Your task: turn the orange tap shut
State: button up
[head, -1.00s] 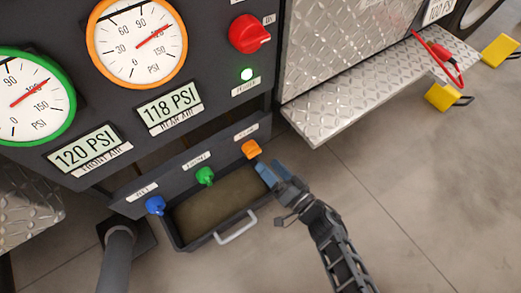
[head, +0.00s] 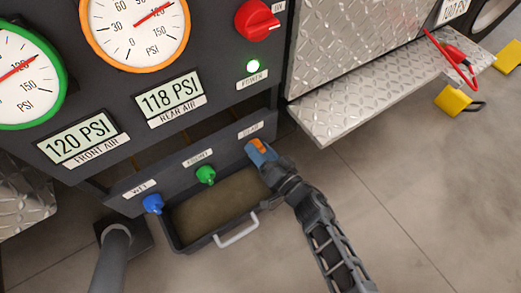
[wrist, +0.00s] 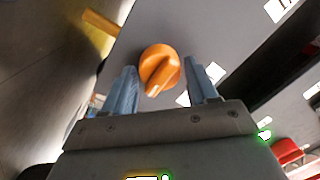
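The orange tap (head: 259,146) is on the dark panel below the gauges, at the right end of a row of taps. In the wrist view the orange tap (wrist: 159,70) shows as a round knob with a raised ridge, tilted in the picture. My gripper (head: 262,152) is at the orange tap. In the wrist view my gripper (wrist: 162,88) has its two blue-grey fingers apart, one on each side of the knob, with visible gaps. Part of the tap is hidden by the fingers in the head view.
A green tap (head: 205,175) and a blue tap (head: 153,204) sit to the left on the same panel. An open drawer (head: 236,236) with a handle lies below. A red switch (head: 257,20) and a lit green power light (head: 253,66) are above.

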jog(key=c, duration=0.8)
jog(key=shift+o, duration=0.2)
jog(key=shift+n, duration=0.3)
jog(key=n+p, duration=0.1)
jog(key=n, duration=0.2)
jog(key=shift+r+p, duration=0.15)
jog(key=shift+p, duration=0.25)
jog(key=n, duration=0.4)
jog(key=shift+s+a+n+h+p, duration=0.1)
jog(key=shift+a+n+h+p, duration=0.05)
jog(key=shift+n+h+p, duration=0.2)
jog(key=n, duration=0.4)
jog(key=shift+a+h+b, duration=0.1)
jog(key=shift+h+b, duration=0.25)
jog(key=n+b, duration=0.1)
jog(key=n, duration=0.3)
jog(key=shift+s+a+n+b, duration=0.1)
jog(key=shift+s+n+b, duration=0.05)
jog(key=shift+n+b, duration=0.15)
